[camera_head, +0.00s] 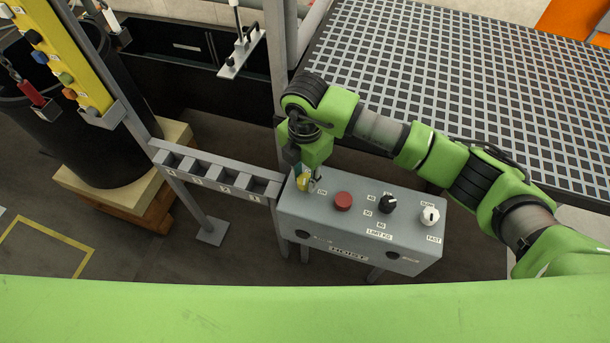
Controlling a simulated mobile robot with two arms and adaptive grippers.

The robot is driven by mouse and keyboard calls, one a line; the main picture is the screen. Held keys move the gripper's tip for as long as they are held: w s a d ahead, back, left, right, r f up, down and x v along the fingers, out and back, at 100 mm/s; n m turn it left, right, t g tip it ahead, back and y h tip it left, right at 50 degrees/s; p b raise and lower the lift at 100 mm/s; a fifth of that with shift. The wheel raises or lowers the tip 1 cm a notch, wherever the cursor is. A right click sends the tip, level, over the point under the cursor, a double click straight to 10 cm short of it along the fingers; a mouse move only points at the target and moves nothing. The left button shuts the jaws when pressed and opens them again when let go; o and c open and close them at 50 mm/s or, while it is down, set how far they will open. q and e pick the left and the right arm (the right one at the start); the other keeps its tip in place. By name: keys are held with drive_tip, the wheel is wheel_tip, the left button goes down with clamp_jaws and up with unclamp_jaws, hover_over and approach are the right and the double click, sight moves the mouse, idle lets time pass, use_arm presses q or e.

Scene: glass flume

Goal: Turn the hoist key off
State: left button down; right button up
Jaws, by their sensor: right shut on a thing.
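The hoist control box (362,238) is a grey panel in the lower middle of the head view. It carries a red button (343,201), a black knob (387,204) with a numbered scale, and a white knob (429,215) marked FAST on one side. My right gripper (307,183) points down at the box's left end and is shut on the hoist key (302,182), of which a small yellow part shows. The gripper covers most of the key, so its angle cannot be told. My left gripper is not in view.
A grey rack with several empty slots (216,172) adjoins the box on the left. A yellow panel (70,50) with several coloured knobs stands at the upper left before a black barrel (100,140) on a wooden pallet (125,205). A metal grating (450,85) fills the upper right.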

sight(305, 179)
drive_tip(key=shift+w+m, duration=0.1)
drive_tip(key=shift+m, duration=0.7)
drive_tip(key=shift+r, duration=0.1)
drive_tip(key=o, duration=1.1)
drive_tip(key=shift+c, duration=0.2)
wheel_tip(305, 179, up, 12)
